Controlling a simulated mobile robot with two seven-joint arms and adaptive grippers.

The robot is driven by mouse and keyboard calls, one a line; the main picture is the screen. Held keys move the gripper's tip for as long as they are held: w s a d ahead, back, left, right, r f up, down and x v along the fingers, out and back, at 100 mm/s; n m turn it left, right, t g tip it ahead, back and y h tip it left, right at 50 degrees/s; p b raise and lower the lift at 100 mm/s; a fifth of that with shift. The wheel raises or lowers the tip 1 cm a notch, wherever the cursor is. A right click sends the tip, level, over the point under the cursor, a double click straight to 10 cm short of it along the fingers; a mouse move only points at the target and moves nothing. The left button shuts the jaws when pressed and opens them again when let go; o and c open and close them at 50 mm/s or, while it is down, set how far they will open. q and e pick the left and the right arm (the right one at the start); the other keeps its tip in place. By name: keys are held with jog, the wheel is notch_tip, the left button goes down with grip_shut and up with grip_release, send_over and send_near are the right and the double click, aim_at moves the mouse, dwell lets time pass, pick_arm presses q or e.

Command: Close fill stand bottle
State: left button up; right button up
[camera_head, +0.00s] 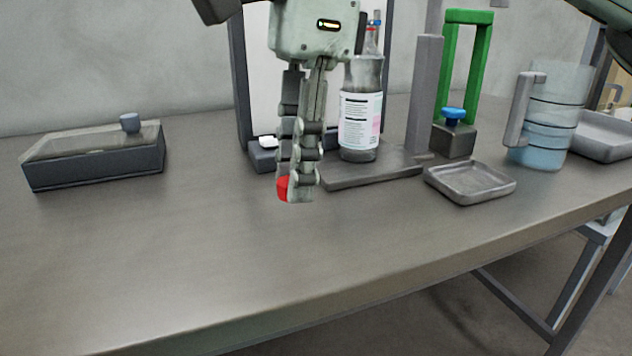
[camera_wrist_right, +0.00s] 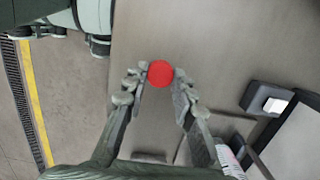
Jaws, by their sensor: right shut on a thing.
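My right gripper (camera_head: 297,190) hangs pointing down over the bench, shut on a small red cap (camera_head: 283,188). In the wrist view the round red cap (camera_wrist_right: 160,73) sits between the fingertips of my right gripper (camera_wrist_right: 159,82). The clear bottle (camera_head: 361,110) with a white label stands upright on the grey fill stand (camera_head: 370,172), behind and right of the gripper. The gripper's body partly covers the bottle's upper part; its neck looks reddish near a nozzle. Part of the bottle's label (camera_wrist_right: 230,160) shows at the wrist view's lower edge. My left gripper is not in view.
A dark lidded box (camera_head: 95,165) is at the left. At the right are a green frame (camera_head: 447,70), a blue knob (camera_head: 453,115), a shallow tray (camera_head: 470,182) and a measuring jug (camera_head: 550,110). A small device with a white button (camera_head: 267,142) stands behind the gripper. The front bench is clear.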

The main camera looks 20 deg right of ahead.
jog(key=s+a+r, duration=0.4)
jog(key=a+r, duration=0.1)
jog(key=a, duration=0.2)
jog(key=shift+s+a, duration=0.15)
